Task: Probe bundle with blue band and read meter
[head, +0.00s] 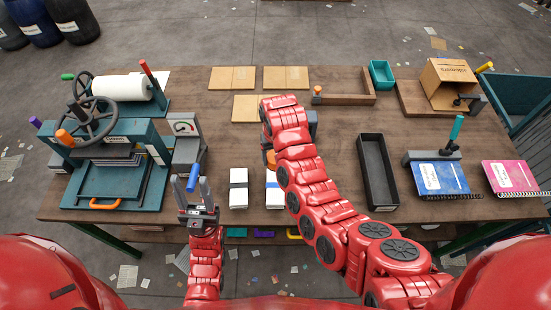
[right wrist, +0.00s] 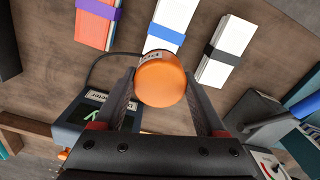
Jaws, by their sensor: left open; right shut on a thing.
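The white bundle with the blue band (head: 273,190) lies on the table, partly covered by my right arm in the head view. It also shows in the right wrist view (right wrist: 170,25), just beyond the orange-ended probe (right wrist: 163,80). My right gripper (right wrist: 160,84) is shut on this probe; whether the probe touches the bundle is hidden. The meter (right wrist: 88,112), dark with a lit screen, stands to the left in the right wrist view; its reading is not legible. In the head view, my right arm mostly hides the meter (head: 312,122). My left gripper (head: 194,188) is open at the table's front edge.
A blue handle (head: 193,175) is close to my left gripper. A black tray (head: 363,160), notebooks (head: 440,178) and a teal press (head: 105,160) flank the area.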

